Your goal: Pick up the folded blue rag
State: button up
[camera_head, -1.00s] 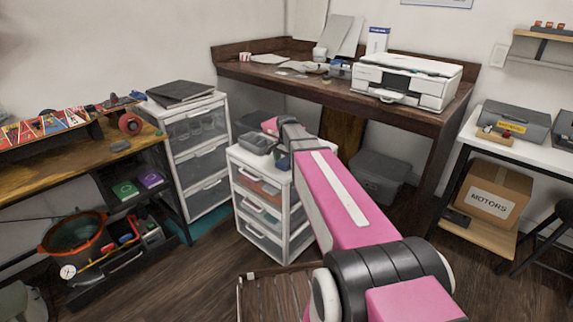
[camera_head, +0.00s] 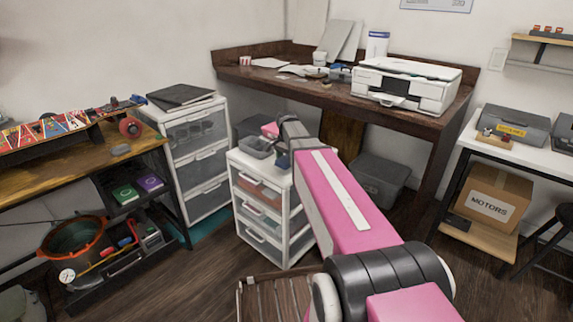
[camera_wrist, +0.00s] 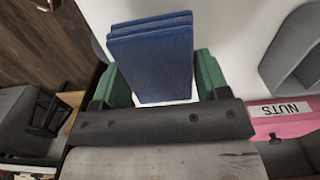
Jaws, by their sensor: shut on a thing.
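The folded blue rag (camera_wrist: 152,55) shows in the wrist view as a thick layered stack. It sits between the two green fingers of my gripper (camera_wrist: 160,80), which is shut on it. Behind the rag is a pale surface. In the head view my gripper is over the white drawer unit's top, mostly hidden behind my pink arm. A small dark blue patch of the rag (camera_head: 283,160) shows below it. I cannot tell how far the rag is above the top.
A grey open bin (camera_head: 257,146) stands on the white drawer unit (camera_head: 240,215), left of my gripper. In the wrist view a pink bin labelled NUTS (camera_wrist: 285,124) and a grey bin (camera_wrist: 295,68) are on the right. A dark wooden desk (camera_head: 310,90) stands behind.

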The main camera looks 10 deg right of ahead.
jog(key=s+a+r, duration=0.6)
jog(key=a+r, duration=0.2)
jog(key=a, duration=0.2)
jog(key=shift+r, duration=0.1)
jog(key=shift+o, duration=0.3)
